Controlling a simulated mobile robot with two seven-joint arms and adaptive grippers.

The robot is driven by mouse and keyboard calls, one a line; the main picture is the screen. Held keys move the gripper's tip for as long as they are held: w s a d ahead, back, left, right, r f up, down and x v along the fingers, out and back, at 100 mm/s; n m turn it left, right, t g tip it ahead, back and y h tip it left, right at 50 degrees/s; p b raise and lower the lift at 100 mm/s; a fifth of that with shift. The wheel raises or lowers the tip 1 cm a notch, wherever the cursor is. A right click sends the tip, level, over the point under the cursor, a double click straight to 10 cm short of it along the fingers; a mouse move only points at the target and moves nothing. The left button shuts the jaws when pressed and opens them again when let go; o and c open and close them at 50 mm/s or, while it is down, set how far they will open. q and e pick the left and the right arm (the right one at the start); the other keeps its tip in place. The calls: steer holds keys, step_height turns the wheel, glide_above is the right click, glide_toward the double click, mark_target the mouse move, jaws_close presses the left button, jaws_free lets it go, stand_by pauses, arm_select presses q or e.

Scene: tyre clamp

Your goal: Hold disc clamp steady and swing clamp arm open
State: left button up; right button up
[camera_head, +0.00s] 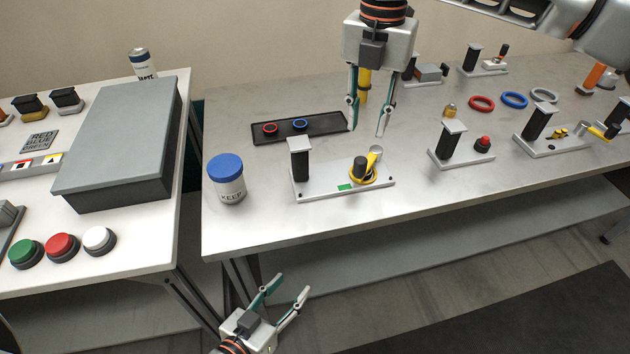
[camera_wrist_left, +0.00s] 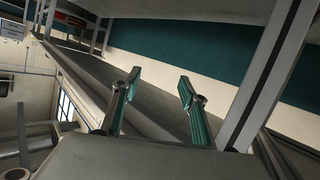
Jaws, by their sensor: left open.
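A pale base plate (camera_head: 318,190) near the front of the bench carries a black post and a round clamp (camera_head: 362,170) with a yellow ring, black knob and short arm. A green patch marks the plate. I cannot tell for sure whether this is the disc clamp, as similar fixtures stand nearby. My right gripper (camera_head: 367,130) hangs open and empty above and behind this clamp, apart from it. My left gripper (camera_head: 296,283) is open and empty, low in front of the bench's front edge; its fingers (camera_wrist_left: 155,105) show nothing between them in the left wrist view.
A blue-lidded jar (camera_head: 227,185) stands left of the plate. A dark tray (camera_head: 325,128) with red and blue rings lies behind. Other post fixtures (camera_head: 450,160) and loose rings (camera_head: 481,103) are at right. A table leg (camera_wrist_left: 265,75) is close to my left gripper's view.

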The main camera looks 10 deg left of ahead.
mark_target(301, 170)
arm_select(q)
steer(key=w+d+r+n+t+h, duration=0.1)
steer(key=d+r+n+t, duration=0.35)
steer(key=r, duration=0.75)
steer(key=w+d+r+n+t+h, duration=0.15)
steer(key=d+r+n+t, duration=0.35)
steer(key=r, duration=0.6)
steer(key=w+a+r+n+t+y, duration=0.1)
steer(key=w+a+r+n+y, duration=0.15)
steer(key=n+y, duration=0.45)
steer(key=w+a+r+n+y, duration=0.2)
steer(key=r+n+y, duration=0.15)
steer(key=n, duration=0.75)
steer(key=w+f+n+g+y, duration=0.1)
steer(key=f+n+g, duration=0.1)
steer(key=n, duration=0.3)
steer(key=w+a+f+n+g+y, duration=0.1)
steer(key=f+n+g, duration=0.1)
steer(key=n, duration=0.3)
steer(key=w+f+n+g+y, duration=0.2)
steer(key=n, duration=0.3)
steer(key=shift+a+f+g, duration=0.25)
steer(key=shift+w+f+n, duration=0.15)
steer(key=shift+f+n, duration=0.1)
steer(key=shift+w, duration=0.2)
steer(key=x, duration=0.7)
steer(key=shift+w+a+f, duration=0.1)
steer(key=shift+a+f, duration=0.05)
